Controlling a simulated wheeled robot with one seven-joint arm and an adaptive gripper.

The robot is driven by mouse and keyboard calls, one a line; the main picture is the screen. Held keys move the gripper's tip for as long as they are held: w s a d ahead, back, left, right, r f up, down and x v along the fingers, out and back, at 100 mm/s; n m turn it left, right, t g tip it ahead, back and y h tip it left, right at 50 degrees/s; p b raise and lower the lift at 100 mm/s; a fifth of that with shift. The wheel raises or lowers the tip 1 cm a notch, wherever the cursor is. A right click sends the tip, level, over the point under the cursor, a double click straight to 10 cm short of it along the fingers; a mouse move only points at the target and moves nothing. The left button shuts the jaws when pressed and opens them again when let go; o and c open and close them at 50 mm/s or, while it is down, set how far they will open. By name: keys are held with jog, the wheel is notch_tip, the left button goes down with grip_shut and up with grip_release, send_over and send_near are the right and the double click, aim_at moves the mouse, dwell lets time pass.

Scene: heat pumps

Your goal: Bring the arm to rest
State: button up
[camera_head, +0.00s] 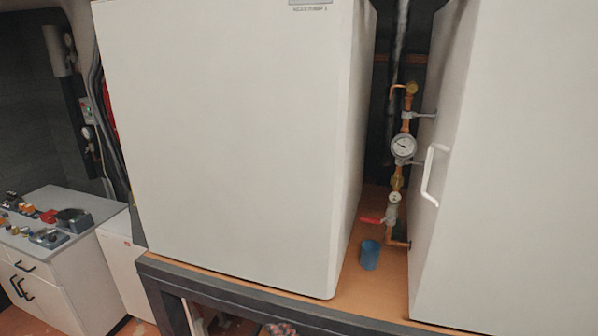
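My arm and my gripper do not show in the head view, so its pose and whether it is open or shut cannot be seen. The view is filled mostly by a large white heat pump cabinet (235,140) and a second white cabinet (520,170) at the right. Both stand on a wooden-topped bench with a dark frame (270,303).
Between the cabinets are copper pipework with a round gauge (403,146), a red-handled valve (372,220) and a blue cup (370,254). A white handle (431,175) sticks out from the right cabinet. At left, a low white cabinet (55,300) bears several small parts.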

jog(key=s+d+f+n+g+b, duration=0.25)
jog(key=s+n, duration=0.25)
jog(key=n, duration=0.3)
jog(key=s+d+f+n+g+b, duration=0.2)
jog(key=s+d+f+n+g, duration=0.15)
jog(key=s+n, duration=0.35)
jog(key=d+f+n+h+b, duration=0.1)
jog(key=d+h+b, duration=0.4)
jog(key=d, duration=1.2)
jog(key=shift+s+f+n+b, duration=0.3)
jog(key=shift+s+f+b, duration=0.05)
jog(key=shift+b, duration=0.15)
